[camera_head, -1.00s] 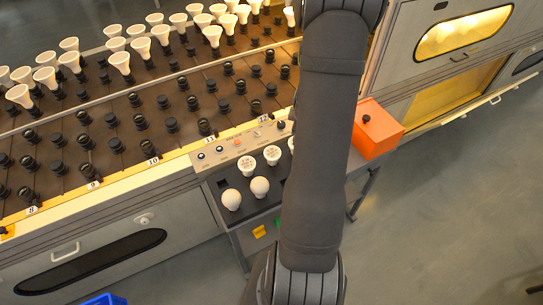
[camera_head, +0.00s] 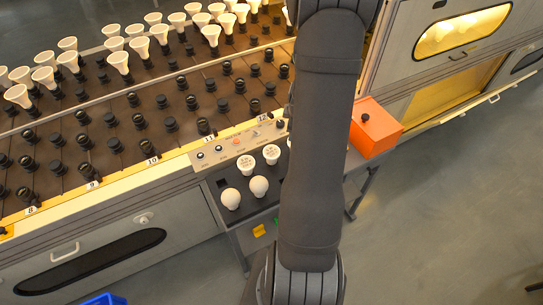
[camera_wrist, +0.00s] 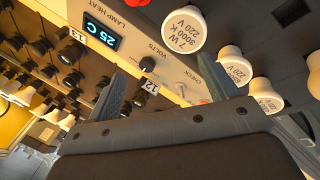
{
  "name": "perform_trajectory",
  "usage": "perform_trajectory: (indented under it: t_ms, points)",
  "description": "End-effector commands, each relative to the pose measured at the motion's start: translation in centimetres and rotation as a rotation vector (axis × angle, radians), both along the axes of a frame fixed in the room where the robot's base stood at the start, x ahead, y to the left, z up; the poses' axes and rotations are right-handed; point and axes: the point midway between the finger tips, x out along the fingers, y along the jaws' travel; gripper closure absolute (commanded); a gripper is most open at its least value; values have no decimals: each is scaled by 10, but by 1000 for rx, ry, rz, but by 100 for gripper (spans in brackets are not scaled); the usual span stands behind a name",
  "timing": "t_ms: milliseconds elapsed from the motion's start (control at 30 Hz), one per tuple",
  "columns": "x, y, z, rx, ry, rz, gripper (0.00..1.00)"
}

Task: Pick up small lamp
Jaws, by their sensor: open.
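White lamps stand on the test bench beside the socket board. In the head view, two have printed flat tops, one lamp (camera_head: 246,163) and another (camera_head: 271,154); two are round bulbs, one (camera_head: 231,198) and another (camera_head: 259,186). Which is the small lamp is not clear. In the wrist view, a lamp (camera_wrist: 184,30) marked 7 W 3000 K 220 V is closest, just beyond my gripper (camera_wrist: 165,76). More lamps, one (camera_wrist: 235,68) and another (camera_wrist: 265,97), stand to the right. My gripper is open with nothing between its fingers; my arm hides it in the head view.
A control panel (camera_wrist: 100,35) with a lit display and knobs lies close ahead of the fingers. An orange box (camera_head: 376,128) stands right of the bench. The socket board (camera_head: 110,135) holds several cone lamps at its back. A blue bin (camera_head: 104,299) is at the lower left.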

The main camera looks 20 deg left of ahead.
Motion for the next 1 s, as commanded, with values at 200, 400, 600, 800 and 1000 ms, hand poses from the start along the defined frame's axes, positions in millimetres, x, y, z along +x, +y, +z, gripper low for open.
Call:
perform_trajectory:
  t_ms: [200, 400, 600, 800, 1000]
  points:
    - [-34, 44, 36, -62, 171, 157, 21]
    - [-64, 59, 66, -149, 296, 243, 21]
    - [-73, 61, 66, -183, 336, 263, 21]
    - [-74, 60, 28, -183, 339, 262, 21]
    - [-74, 60, -11, -183, 338, 261, 21]
